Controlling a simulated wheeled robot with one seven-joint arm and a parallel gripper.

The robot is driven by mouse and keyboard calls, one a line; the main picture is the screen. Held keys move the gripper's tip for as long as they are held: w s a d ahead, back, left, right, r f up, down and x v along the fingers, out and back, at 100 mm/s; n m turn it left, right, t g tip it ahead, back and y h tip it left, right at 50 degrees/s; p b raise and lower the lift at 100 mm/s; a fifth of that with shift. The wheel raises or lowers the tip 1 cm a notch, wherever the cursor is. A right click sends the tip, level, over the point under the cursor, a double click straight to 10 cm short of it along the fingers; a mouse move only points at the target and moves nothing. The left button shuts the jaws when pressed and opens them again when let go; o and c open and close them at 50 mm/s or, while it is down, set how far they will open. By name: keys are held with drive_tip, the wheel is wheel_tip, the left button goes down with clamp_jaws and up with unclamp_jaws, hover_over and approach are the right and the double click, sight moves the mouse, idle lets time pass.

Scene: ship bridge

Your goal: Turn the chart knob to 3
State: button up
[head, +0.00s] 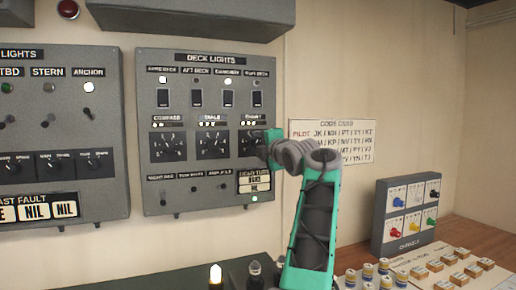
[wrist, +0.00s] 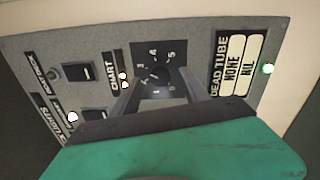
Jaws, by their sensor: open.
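The chart knob (wrist: 157,74) shows in the wrist view as a dark knob on a square black dial with white numerals around it. Its label CHART is beside the dial. My gripper (wrist: 160,92) is open, with one finger on each side of the lower part of the dial. Whether the fingers touch the knob is unclear, and the number it points to is too small to tell. In the head view the chart dial (head: 249,146) is the rightmost of three dials on the deck lights panel, and my gripper (head: 268,142) is in front of its right part.
The compass dial (head: 168,146) and the table dial (head: 212,145) are to the left. Rocker switches (head: 228,98) are above the dials and small toggles below. A dead tube plate (wrist: 238,65) is close beside the chart dial. A code card (head: 345,140) hangs right of the panel.

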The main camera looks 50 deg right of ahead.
drive_tip(key=b+v, duration=0.1)
drive_tip(key=v, duration=0.5)
drive_tip(key=shift+b, duration=0.3)
drive_tip(key=w+a+f+m+g+y+p, duration=0.1)
drive_tip(key=w+a+f+m+y+p, duration=0.3)
drive_tip(key=w+a, duration=0.6)
drive_tip(key=w+a+f+m+g+y+p, duration=0.1)
drive_tip(key=w+a+f+m+g, duration=0.1)
drive_tip(key=a+f, duration=0.5)
drive_tip(key=w+a+f+m+g+y+p, duration=0.1)
drive_tip(key=w+a+f+m, duration=0.1)
drive_tip(key=a+f, duration=0.6)
drive_tip(key=s+a+f+m+g+y+p, duration=0.15)
drive_tip(key=s+a+f, duration=0.3)
drive_tip(key=a, duration=0.45)
drive_tip(key=s+a+f+m+g+y+p, duration=0.1)
drive_tip(key=s+a+f+m+g, duration=0.15)
drive_tip(key=a+f, duration=0.55)
drive_tip(key=s+a+f+m+g+p, duration=0.1)
drive_tip(key=s+a+f+g, duration=0.1)
drive_tip(key=s+a+f, duration=0.2)
drive_tip(key=s+a+f+g, duration=0.2)
drive_tip(key=s+a+f, duration=0.3)
drive_tip(key=s, duration=0.5)
drive_tip(key=shift+s+a+f+m+y+p, duration=0.15)
drive_tip(key=shift+a+m+y+p, duration=0.25)
drive_tip(key=shift+a, duration=0.25)
